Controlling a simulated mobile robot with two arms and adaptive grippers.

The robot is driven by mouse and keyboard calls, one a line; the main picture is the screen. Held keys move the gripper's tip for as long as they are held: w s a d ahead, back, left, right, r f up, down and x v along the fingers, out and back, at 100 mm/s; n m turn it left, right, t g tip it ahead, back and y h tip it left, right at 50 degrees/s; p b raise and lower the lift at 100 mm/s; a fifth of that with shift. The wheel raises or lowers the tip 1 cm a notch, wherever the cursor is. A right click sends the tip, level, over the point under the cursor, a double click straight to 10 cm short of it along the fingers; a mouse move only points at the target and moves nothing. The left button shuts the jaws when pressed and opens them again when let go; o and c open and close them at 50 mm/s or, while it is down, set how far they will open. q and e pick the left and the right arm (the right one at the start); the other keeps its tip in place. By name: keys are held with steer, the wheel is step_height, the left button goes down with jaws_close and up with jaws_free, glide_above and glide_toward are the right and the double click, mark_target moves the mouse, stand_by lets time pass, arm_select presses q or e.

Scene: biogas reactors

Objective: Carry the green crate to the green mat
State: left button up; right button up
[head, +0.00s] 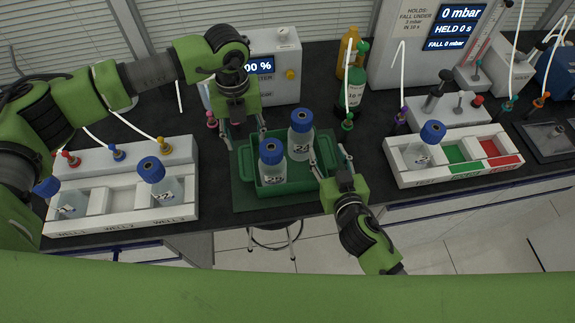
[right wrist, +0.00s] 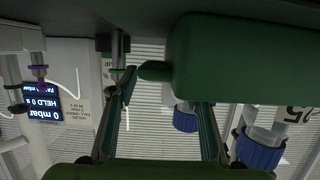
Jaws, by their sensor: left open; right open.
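The green crate (head: 290,187) sits over the dark green mat (head: 243,198) on the black bench; the mat shows at its left and front. The crate holds two blue-capped bottles, one (head: 272,163) at the front left and one marked 24 (head: 301,135) at the back right. My left gripper (head: 245,137) is open at the crate's left end. My right gripper (head: 329,162) is open at its right end. In the right wrist view the crate (right wrist: 240,60) looms large, its handle tab near the open fingers (right wrist: 160,110). Whether the fingers touch the handles is unclear.
A white rack (head: 120,219) with bottles stands left, and another white tray (head: 460,177) with green and red fields and a bottle stands right. A display box (head: 270,80) and a yellow and a green bottle (head: 350,95) stand behind. A stool is below the front edge.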

arm_select(q)
step_height(320, 180, up, 4)
steer(key=shift+r, duration=0.1)
arm_select(e)
steer(key=v, duration=1.2)
stand_by(0.3)
